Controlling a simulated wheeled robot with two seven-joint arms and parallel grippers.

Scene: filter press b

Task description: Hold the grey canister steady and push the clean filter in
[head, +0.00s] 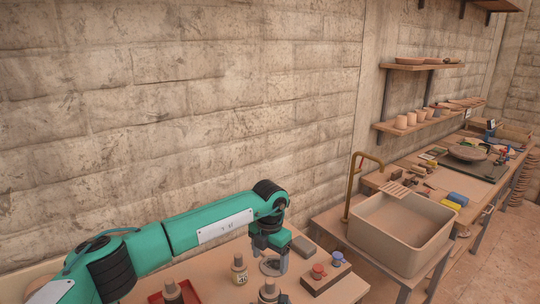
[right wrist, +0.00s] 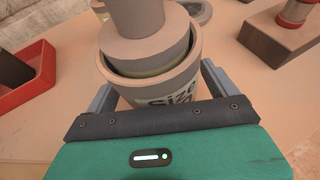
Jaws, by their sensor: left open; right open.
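In the right wrist view a grey-tan canister (right wrist: 182,86) with dark lettering reading "Size" stands between the fingers of my right gripper (right wrist: 158,82). Those fingers are open on either side of it; contact cannot be told. A narrower stepped cylinder (right wrist: 145,48) sits in its mouth, with a dark gap around it and a dull yellowish band below; I cannot tell whether it is the clean filter. In the head view my left gripper (head: 269,259) points down, open, over a flat grey round piece (head: 272,267) on the table. My right gripper is not visible there.
A red tray (right wrist: 24,92) is at the left. A sink (head: 402,230) stands farther right.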

